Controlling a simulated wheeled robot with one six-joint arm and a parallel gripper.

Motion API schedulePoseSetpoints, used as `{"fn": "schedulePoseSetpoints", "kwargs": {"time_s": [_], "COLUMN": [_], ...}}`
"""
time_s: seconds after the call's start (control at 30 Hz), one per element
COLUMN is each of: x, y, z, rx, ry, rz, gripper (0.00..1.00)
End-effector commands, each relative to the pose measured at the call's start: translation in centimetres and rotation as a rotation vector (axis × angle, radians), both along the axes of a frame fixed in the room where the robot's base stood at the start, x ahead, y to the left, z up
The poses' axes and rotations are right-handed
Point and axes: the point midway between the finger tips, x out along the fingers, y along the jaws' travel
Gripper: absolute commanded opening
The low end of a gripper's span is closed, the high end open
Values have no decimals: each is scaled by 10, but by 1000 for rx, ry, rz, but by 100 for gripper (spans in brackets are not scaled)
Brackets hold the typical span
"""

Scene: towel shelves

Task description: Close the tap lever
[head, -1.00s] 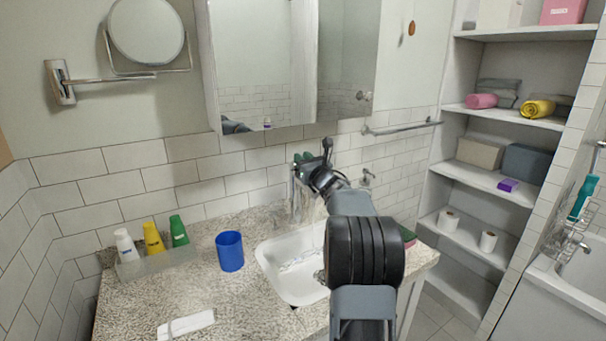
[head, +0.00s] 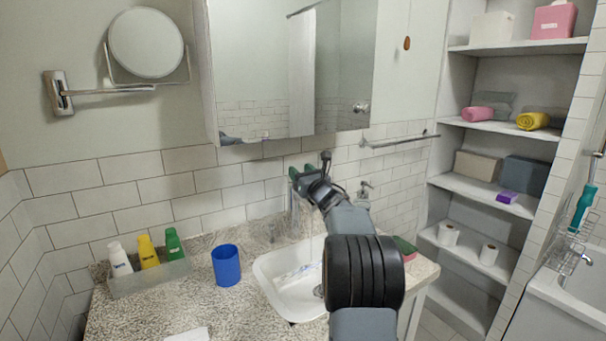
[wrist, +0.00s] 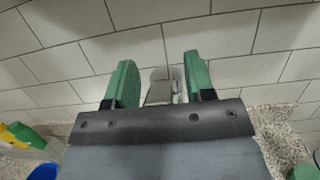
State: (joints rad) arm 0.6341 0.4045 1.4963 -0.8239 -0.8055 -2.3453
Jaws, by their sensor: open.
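The metal tap (head: 295,212) stands behind the white sink (head: 268,278), with a pale stream like running water below its spout. My gripper (head: 298,174) is at the top of the tap, its green fingertips partly hidden by the wrist in the head view. In the wrist view my gripper (wrist: 160,75) is open, with one green finger on each side. A grey metal piece, seemingly the tap lever (wrist: 161,91), shows between the fingers. I cannot tell whether either finger touches it.
A blue cup (head: 226,265) stands left of the sink, and a clear tray (head: 150,282) of bottles is further left. A soap dispenser (head: 364,195) stands behind the sink on the right. The tiled wall (head: 170,191) is close behind the tap.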

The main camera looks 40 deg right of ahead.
Motion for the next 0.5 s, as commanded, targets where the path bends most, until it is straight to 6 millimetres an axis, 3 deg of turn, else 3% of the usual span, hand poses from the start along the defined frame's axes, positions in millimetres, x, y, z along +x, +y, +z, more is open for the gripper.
{"fn": "schedulePoseSetpoints", "kwargs": {"time_s": [0.17,0.5], "x": [-10,-75], "y": [0,4], "z": [-3,-20], "rx": [0,-1], "ry": [-1,-1], "rz": [0,-3], "gripper": [49,49]}}
